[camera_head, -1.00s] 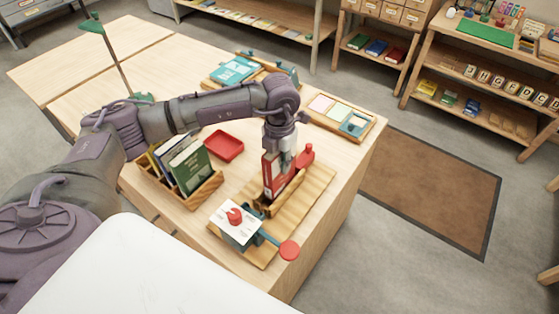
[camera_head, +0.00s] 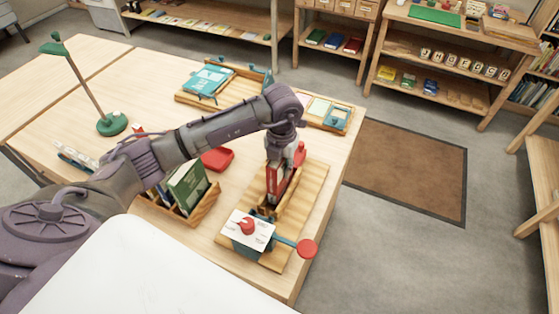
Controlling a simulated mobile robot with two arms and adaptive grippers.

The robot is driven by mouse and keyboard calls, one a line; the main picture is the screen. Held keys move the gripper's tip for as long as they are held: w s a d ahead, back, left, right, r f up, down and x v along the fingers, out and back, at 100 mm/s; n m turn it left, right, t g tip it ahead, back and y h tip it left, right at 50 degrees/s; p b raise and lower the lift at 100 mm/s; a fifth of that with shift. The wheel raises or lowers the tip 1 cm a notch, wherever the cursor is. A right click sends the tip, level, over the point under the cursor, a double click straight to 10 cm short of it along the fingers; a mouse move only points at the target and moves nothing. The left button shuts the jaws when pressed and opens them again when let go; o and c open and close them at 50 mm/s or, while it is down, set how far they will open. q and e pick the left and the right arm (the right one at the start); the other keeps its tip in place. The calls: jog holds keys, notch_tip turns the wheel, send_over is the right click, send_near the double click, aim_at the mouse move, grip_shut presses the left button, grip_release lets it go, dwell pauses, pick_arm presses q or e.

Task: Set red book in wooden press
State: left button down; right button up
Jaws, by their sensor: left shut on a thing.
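The red book (camera_head: 276,184) stands upright in the wooden press (camera_head: 312,186), between its wooden bars, on the right part of the table. My left gripper (camera_head: 281,157) is shut on the book's top end from above. The gripper hides part of the book, and I cannot tell whether its lower edge touches the press bed. The press has a red knob (camera_head: 307,249) on a teal bar at its near end and another red knob (camera_head: 299,153) at its far end. My right gripper is not in view.
A wooden rack of books (camera_head: 188,188) stands left of the press, with a red tray (camera_head: 217,159) behind it. A teal book on a board (camera_head: 209,82) and a sectioned tray (camera_head: 327,112) lie farther back. A green lamp (camera_head: 112,123) stands at the left.

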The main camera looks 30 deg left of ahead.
pick_arm(q)
jog(key=shift+w+d+f, duration=0.1)
jog(key=shift+d+f, duration=0.1)
jog(key=shift+f, duration=0.2)
jog(key=shift+s+a, duration=0.15)
jog(key=shift+s, duration=0.05)
jog(key=shift+w, duration=0.1)
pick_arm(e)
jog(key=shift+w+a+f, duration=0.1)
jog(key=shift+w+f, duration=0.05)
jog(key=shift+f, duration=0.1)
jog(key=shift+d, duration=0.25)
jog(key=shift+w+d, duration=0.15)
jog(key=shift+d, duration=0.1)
